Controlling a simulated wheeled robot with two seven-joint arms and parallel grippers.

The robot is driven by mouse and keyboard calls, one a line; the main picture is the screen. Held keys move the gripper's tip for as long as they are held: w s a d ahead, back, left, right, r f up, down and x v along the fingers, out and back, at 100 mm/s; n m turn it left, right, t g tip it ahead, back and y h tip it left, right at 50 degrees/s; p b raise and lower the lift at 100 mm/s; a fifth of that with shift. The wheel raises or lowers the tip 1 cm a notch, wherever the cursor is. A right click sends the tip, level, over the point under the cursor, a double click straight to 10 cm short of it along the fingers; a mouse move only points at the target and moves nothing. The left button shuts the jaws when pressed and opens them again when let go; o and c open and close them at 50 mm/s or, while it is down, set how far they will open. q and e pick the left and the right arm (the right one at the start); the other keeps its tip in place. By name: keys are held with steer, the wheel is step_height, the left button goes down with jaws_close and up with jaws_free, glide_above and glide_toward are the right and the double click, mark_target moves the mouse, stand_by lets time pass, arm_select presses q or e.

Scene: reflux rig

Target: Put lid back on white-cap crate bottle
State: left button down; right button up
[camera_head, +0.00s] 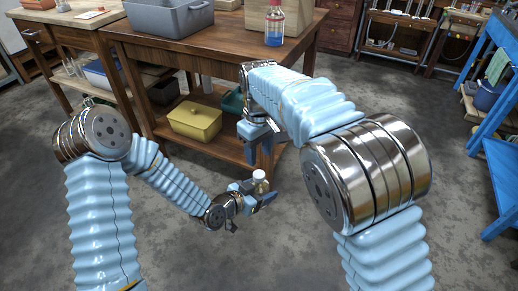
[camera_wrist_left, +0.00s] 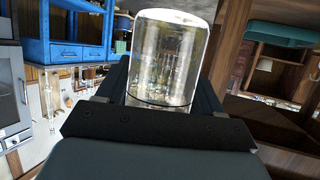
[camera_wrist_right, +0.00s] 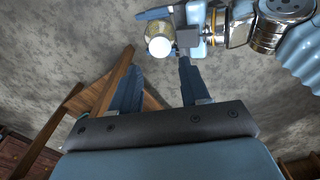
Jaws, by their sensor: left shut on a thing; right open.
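A small clear glass bottle (camera_head: 262,187) with a white cap or top (camera_head: 258,175) is in my left gripper (camera_head: 250,194), held in the air in front of the table. In the left wrist view the glass body (camera_wrist_left: 165,58) fills the space between the fingers. The right wrist view shows its round white top (camera_wrist_right: 160,47) facing that camera. My right gripper (camera_head: 260,148) is above the bottle, open and empty. In the right wrist view its fingers (camera_wrist_right: 158,75) point toward the bottle, apart from it. I cannot tell whether the white top is fully seated.
A wooden table (camera_head: 205,45) holds a grey crate (camera_head: 168,16) and a red-capped bottle of blue liquid (camera_head: 274,28). A yellow bin (camera_head: 195,119) sits on its lower shelf. A blue rack (camera_head: 492,130) stands at the right. The floor around my grippers is clear.

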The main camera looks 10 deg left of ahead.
mark_target(259, 174)
step_height(259, 174, down, 8)
steer(key=shift+r, duration=0.2)
steer(key=shift+c, duration=0.2)
jaws_close()
steer(key=m, duration=0.6)
steer(key=shift+m, duration=0.4)
steer(key=m, duration=0.4)
steer(key=shift+m, duration=0.4)
steer(key=shift+o, duration=2)
jaws_free()
step_height(259, 174, up, 12)
